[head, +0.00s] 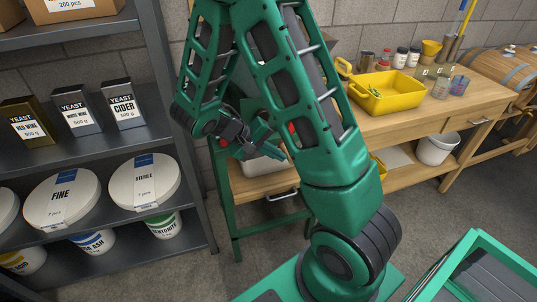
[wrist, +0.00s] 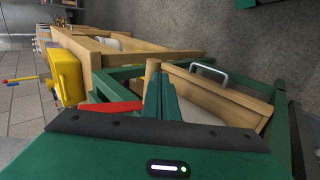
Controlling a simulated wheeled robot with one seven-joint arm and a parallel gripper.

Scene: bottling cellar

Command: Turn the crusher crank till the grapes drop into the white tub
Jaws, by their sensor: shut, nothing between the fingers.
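My gripper (head: 268,140) is low beside a green-legged stand (head: 236,215) in the head view, partly behind my own arm. In the wrist view its green fingers (wrist: 160,98) are together and hold nothing. They point at the stand's green frame (wrist: 118,80), which surrounds a wooden box (wrist: 235,98) with a metal handle. A whitish surface, possibly the white tub (head: 262,166), shows below my gripper. My arm hides most of the crusher, and no grapes are clearly visible.
A wooden bench (head: 410,122) on the right carries a yellow tray (head: 387,93), jars and a yellow cup. A white bucket (head: 437,149) is on its lower shelf. A grey shelf rack (head: 60,139) with yeast boxes and tubs stands close on the left.

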